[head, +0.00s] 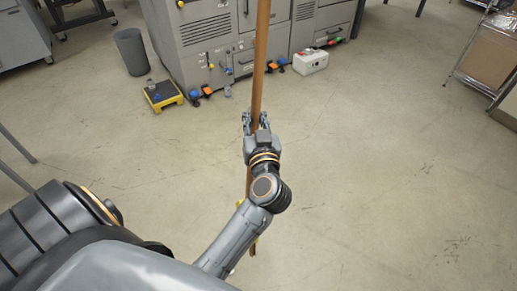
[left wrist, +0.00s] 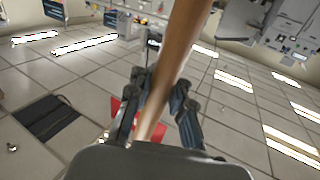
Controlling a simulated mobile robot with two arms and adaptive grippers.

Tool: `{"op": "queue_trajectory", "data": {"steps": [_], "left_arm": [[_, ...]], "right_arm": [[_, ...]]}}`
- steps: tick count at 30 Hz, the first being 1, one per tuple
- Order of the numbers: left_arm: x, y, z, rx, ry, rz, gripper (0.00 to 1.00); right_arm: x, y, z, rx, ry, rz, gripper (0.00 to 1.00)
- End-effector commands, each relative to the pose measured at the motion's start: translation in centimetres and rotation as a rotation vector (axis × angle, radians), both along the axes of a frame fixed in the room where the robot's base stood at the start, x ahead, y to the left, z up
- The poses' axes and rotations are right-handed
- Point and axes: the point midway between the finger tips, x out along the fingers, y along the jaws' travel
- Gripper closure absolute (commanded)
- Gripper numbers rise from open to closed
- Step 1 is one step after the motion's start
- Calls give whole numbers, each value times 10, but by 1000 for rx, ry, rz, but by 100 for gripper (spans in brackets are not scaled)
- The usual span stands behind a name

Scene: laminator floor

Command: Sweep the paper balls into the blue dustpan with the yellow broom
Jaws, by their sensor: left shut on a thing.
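A long brown wooden handle (head: 260,60) stands nearly upright in the head view. My left gripper (head: 256,122) is shut on it, with the handle running up past the top edge. In the left wrist view the handle (left wrist: 182,60) passes between the fingers of my left gripper (left wrist: 162,100). The handle's lower part is mostly hidden behind my left arm. A small yellow patch shows beside my forearm low down; I cannot tell whether it is the broom head. I can make out no paper balls and no blue dustpan. My right gripper is not in view.
A large grey machine (head: 205,50) stands at the back. Near it are a dark grey bin (head: 132,52), a yellow-and-black platform (head: 163,96) and a white box (head: 310,62). A rack with brown cardboard (head: 490,55) stands at right. The middle floor is open.

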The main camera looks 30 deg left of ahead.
Motion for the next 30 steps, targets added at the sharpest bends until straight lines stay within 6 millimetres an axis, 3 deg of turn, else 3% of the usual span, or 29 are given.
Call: {"op": "queue_trajectory", "data": {"steps": [1,12,23,30], "left_arm": [[5,2,-21,-4,-11,29,100],[30,12,-87,-28,-51,209,100],[37,12,-103,-33,-66,259,100],[35,13,-115,-33,-67,259,100]], "right_arm": [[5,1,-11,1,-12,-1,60],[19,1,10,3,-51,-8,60],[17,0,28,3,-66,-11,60],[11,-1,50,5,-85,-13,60]]}}
